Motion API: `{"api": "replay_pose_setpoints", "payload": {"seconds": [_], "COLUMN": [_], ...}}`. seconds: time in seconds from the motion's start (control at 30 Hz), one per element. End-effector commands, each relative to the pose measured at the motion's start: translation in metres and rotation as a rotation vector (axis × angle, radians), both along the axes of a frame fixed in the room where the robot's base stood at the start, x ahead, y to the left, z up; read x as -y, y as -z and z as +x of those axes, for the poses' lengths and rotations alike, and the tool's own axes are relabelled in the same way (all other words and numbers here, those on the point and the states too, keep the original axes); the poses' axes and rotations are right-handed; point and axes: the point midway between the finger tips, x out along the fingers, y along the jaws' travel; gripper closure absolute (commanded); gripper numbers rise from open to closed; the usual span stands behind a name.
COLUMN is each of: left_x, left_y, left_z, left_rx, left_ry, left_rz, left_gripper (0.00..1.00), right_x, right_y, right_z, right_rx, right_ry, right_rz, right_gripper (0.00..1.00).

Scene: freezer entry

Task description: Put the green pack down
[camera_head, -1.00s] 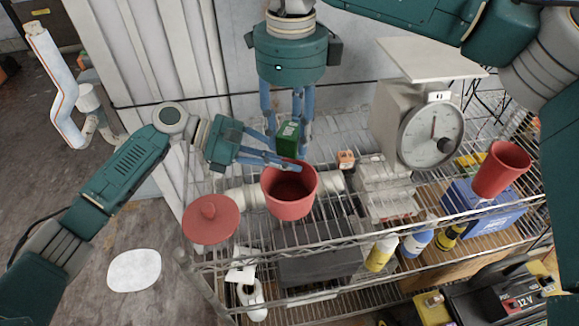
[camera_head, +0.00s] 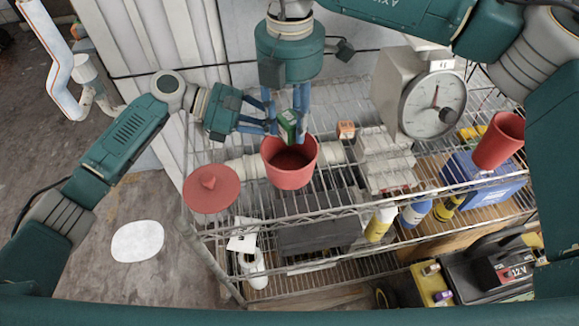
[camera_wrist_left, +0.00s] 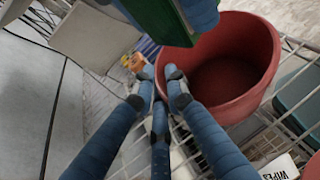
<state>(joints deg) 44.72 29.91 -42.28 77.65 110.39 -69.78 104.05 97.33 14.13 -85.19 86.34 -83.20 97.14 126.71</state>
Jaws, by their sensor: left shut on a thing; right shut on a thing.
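A red pot (camera_head: 290,176) stands open on the upper wire shelf. My left gripper (camera_head: 271,124) is shut on its back left rim; in the left wrist view the fingers (camera_wrist_left: 161,84) straddle the pot's wall. The green pack (camera_head: 287,121) is held upright in my right gripper (camera_head: 289,112), above the back edge of the pot's opening. The pack (camera_wrist_left: 160,16) also shows at the top of the left wrist view, beside the pot's mouth. The inside of the pot (camera_wrist_left: 222,80) looks empty where it shows.
A red lid (camera_head: 211,190) lies left of the pot. A small orange box (camera_head: 346,130), pale boxes (camera_head: 385,160) and a dial scale (camera_head: 412,95) are to the right. A red cup (camera_head: 499,141) stands farther right. Several bottles (camera_head: 380,224) are below.

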Motion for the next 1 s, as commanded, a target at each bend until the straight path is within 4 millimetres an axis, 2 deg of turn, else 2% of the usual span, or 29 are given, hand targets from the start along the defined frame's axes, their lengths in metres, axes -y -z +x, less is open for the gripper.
{"api": "replay_pose_setpoints", "payload": {"seconds": [0.1,0.3,0.43,0.7,0.87,1.0], "left_x": [0.0,0.0,0.0,0.0,0.0,0.0], "left_y": [0.004,0.004,0.004,0.004,0.004,0.004], "left_z": [-0.001,-0.002,-0.002,-0.002,-0.002,-0.002], "left_rx": [-0.002,-0.002,-0.003,-0.003,-0.003,-0.003], "left_ry": [0.003,0.003,0.003,0.003,0.003,0.003], "left_rz": [0.005,0.005,0.006,0.006,0.006,0.006], "left_gripper": [1.0,1.0,1.0,1.0,1.0,1.0], "right_x": [0.0,0.0,0.0,0.0,0.0,0.0], "right_y": [0.006,0.01,0.02,0.067,0.082,0.102], "right_z": [-0.001,-0.001,-0.001,-0.002,-0.001,-0.002], "right_rx": [-0.002,0.0,-0.002,-0.003,-0.001,-0.003], "right_ry": [0.213,0.416,0.453,0.454,0.453,0.453], "right_rz": [0.001,0.0,-0.003,-0.002,-0.002,-0.002], "right_gripper": [0.91,0.91,0.91,0.91,0.91,0.91]}}
